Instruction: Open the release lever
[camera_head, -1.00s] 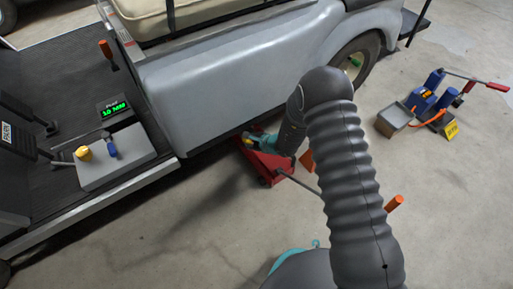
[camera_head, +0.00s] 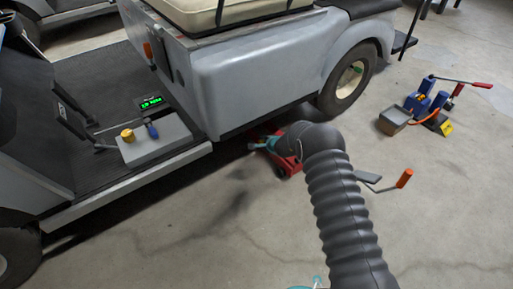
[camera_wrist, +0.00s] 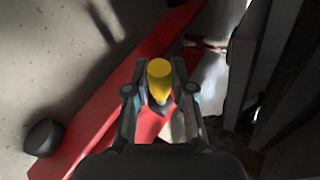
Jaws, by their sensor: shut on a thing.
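A red floor jack (camera_head: 288,163) stands on the floor beside the grey cart's (camera_head: 245,85) lower edge. It also shows in the wrist view as a long red body (camera_wrist: 85,120) with a black wheel. A yellow-capped knob (camera_wrist: 159,78), which looks like the release lever's end, stands up in front of the red body. My gripper (camera_wrist: 159,70) has one finger on each side of this knob and is shut on it. In the head view my arm hides most of the gripper and the jack. The lever's lower part and its angle are hard to make out.
An orange-gripped handle (camera_head: 404,178) with a bent rod sticks out right of my arm. A blue device with a red-ended bar (camera_head: 430,100) and a grey tray (camera_head: 393,120) stand on the floor at right. A grey box (camera_head: 155,140) lies on the cart floor. The front floor is clear.

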